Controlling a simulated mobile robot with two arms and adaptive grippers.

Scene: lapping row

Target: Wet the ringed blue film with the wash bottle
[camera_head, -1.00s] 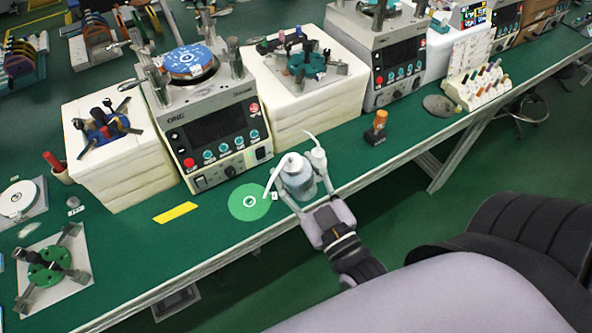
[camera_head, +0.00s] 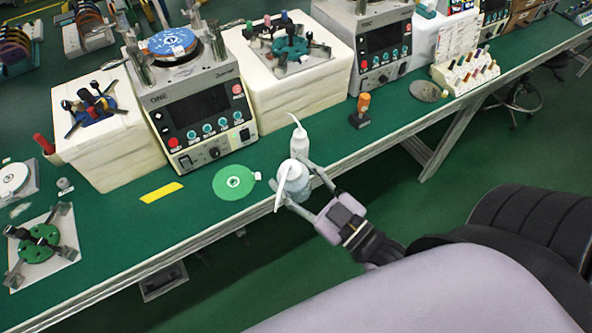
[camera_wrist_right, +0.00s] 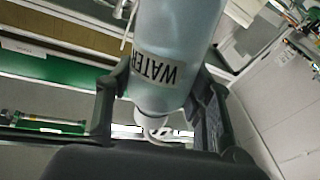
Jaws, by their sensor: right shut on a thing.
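My right gripper (camera_head: 299,190) is shut on a white wash bottle (camera_head: 293,180), its fingers on either side of the body. The bottle is over the bench's front edge, its white spout pointing down and toward me. In the right wrist view the bottle (camera_wrist_right: 172,55) fills the space between the fingers (camera_wrist_right: 155,110) and its label reads WATER. A blue film disc (camera_head: 173,42) with white print lies on top of the nearer lapping machine, well behind the bottle and apart from it. My left gripper is not in view.
A second white spouted bottle (camera_head: 299,142) stands just behind the held one. A green disc with a white ring (camera_head: 227,189) and a yellow strip (camera_head: 161,192) lie on the green bench. An orange-topped stamp (camera_head: 361,112) is to the right. The nearer lapping machine (camera_head: 205,108) stands behind.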

